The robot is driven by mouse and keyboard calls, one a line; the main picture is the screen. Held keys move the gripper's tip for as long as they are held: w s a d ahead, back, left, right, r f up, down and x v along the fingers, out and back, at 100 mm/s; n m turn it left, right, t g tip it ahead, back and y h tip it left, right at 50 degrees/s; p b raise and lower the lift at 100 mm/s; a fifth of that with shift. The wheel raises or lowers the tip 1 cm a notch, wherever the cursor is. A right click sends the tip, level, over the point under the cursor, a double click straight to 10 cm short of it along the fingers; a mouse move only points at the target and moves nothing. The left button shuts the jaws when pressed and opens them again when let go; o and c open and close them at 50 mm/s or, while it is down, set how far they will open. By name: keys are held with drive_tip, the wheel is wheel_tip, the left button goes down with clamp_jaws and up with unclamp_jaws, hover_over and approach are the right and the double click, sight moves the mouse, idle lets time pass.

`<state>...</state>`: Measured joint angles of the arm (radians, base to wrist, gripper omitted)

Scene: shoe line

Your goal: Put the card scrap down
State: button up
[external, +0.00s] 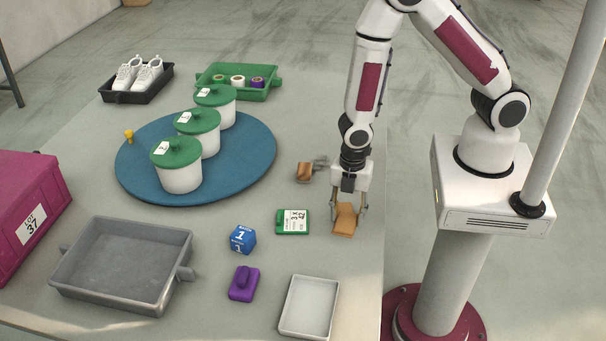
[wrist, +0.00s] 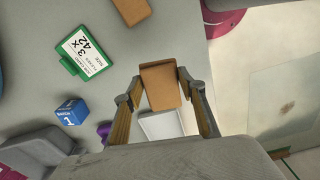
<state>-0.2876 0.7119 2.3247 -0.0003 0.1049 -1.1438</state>
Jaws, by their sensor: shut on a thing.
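The card scrap (external: 344,222) is a brown, folded piece at the right side of the grey table. My gripper (external: 349,211) points down and is shut on it, with one finger on each side. In the wrist view the scrap (wrist: 161,88) sits between the fingertips of my gripper (wrist: 160,80). The scrap is low over the table near its right edge; I cannot tell whether it touches the surface. A second brown piece (external: 304,173) lies farther back on the table, and it also shows at the top of the wrist view (wrist: 131,9).
A green-edged label card (external: 293,222), blue cube (external: 243,239), purple block (external: 243,284) and white tray (external: 309,307) lie nearby. A grey bin (external: 122,266) stands front left. Green-lidded pots (external: 181,175) stand on a blue disc (external: 253,161). The table's right edge is close.

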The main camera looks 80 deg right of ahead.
drive_tip(key=shift+s+a+f, duration=0.1)
drive_tip(key=shift+s+a, duration=0.15)
drive_tip(key=shift+a, duration=0.1)
drive_tip(key=w+a+f+n, duration=0.1)
drive_tip(key=w+a+n, duration=0.25)
drive_tip(key=a, duration=0.85)
wheel_tip(320, 180, up, 2)
drive_tip(key=m, duration=0.2)
hover_over(310, 304)
drive_tip(key=shift+n, duration=0.25)
drive_tip(key=shift+f, duration=3.1)
drive_tip(key=shift+s+f, duration=0.1)
drive_tip(key=shift+f, duration=0.05)
drive_tip(key=shift+f, duration=1.75)
